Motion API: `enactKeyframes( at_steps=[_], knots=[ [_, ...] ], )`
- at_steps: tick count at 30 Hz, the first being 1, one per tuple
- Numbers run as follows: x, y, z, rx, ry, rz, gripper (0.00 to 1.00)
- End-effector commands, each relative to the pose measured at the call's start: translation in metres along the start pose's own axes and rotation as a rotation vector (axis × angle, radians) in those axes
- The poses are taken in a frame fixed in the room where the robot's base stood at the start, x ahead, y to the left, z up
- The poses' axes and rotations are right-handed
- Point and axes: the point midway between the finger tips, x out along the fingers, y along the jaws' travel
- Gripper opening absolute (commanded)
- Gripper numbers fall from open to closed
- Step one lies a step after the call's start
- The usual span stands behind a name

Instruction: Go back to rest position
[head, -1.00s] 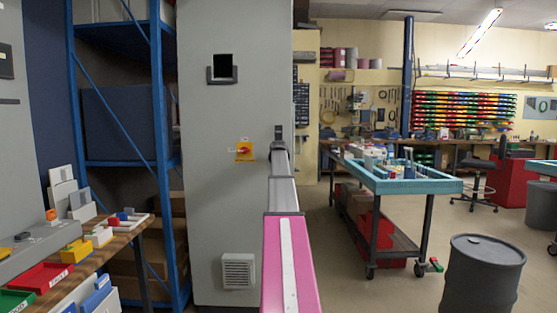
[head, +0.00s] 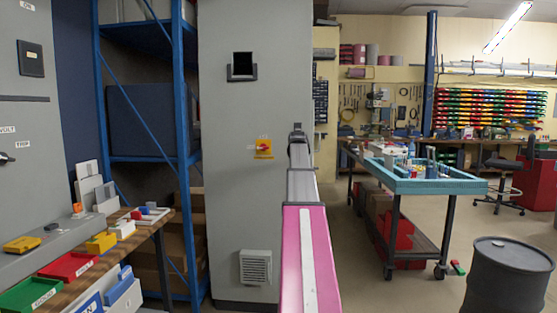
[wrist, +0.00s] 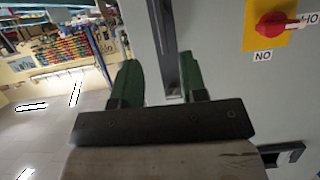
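My arm (head: 304,240) stretches forward in the head view, with its far end in front of the tall grey cabinet (head: 225,170). My gripper (wrist: 160,82) shows in the wrist view as two green fingers standing apart with nothing held between them. It is open. In the head view the fingers are too small to make out. A red rotary switch on a yellow plate (head: 264,148) is on the cabinet front, left of my arm's end. The switch also shows at the top right of the wrist view (wrist: 272,24).
A wooden workbench (head: 100,254) with red and green bins stands at the left, before a blue shelf rack (head: 190,120). A blue-topped cart (head: 440,186) and a dark drum (head: 495,275) stand at the right. Some floor between cabinet and cart is clear.

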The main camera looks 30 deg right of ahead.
Motion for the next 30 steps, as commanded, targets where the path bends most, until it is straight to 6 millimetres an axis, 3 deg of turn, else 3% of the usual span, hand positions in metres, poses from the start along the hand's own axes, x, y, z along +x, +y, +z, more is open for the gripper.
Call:
enactKeyframes(
  at_steps=[7, 11, 20, 26, 30],
  knots=[
    [0.001, -0.004, 0.008, -0.002, -0.01, -0.004, 0.39],
    [0.003, -0.028, 0.05, -0.015, -0.065, -0.026, 0.39],
    [-0.008, -0.117, 0.22, -0.082, -0.302, -0.111, 0.39],
    [-0.036, -0.168, 0.337, -0.142, -0.473, -0.166, 0.39],
    [-0.068, -0.199, 0.418, -0.194, -0.595, -0.202, 0.39]
  ],
)
